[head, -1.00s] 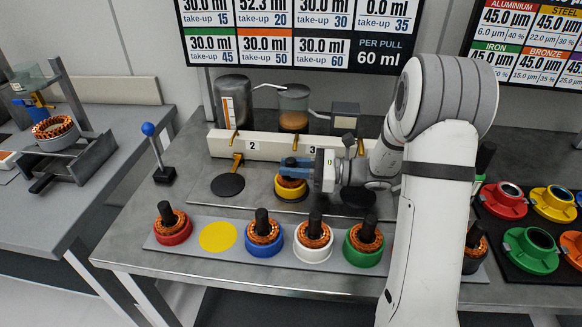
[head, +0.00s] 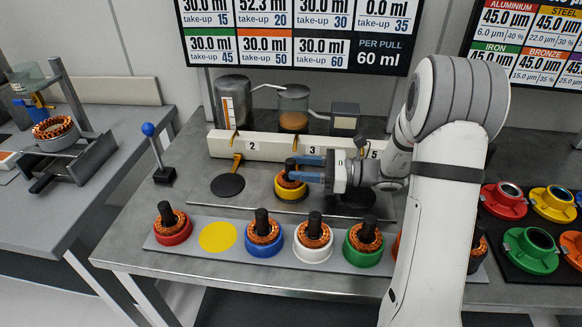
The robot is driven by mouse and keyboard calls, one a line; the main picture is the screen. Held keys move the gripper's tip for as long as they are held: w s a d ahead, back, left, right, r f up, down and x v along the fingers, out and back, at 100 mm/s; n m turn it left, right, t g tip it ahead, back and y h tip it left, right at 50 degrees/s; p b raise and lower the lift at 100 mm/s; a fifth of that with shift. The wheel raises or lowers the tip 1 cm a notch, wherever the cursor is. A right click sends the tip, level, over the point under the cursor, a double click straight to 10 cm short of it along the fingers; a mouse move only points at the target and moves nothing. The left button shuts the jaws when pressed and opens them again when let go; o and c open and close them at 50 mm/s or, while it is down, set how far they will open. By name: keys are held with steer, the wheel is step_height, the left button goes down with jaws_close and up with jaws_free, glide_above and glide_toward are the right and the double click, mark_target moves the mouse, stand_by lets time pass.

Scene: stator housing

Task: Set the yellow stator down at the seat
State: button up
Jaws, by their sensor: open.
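The yellow stator (head: 290,192) has a yellow base ring and copper windings. It stands upright on the metal plate under the white rail, between two black round pads. My gripper (head: 290,168) is at its top, reaching in from the right with blue fingers. The fingers are open, around or close beside the top of the stator, and hide part of it. I cannot tell whether a finger touches it. The yellow disc (head: 218,237) in the front row is bare.
Red (head: 173,231), blue (head: 262,243), white (head: 313,250) and green (head: 364,254) stators stand in the front row. The numbered white rail (head: 265,149) runs behind. A blue-knobbed lever (head: 149,130) stands at left. Coloured housings (head: 530,250) lie at right.

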steer(key=d, duration=0.3)
steer(key=s+d, duration=0.1)
steer(key=d, duration=0.5)
steer(key=shift+s+d, duration=0.15)
steer(key=shift+s, duration=0.25)
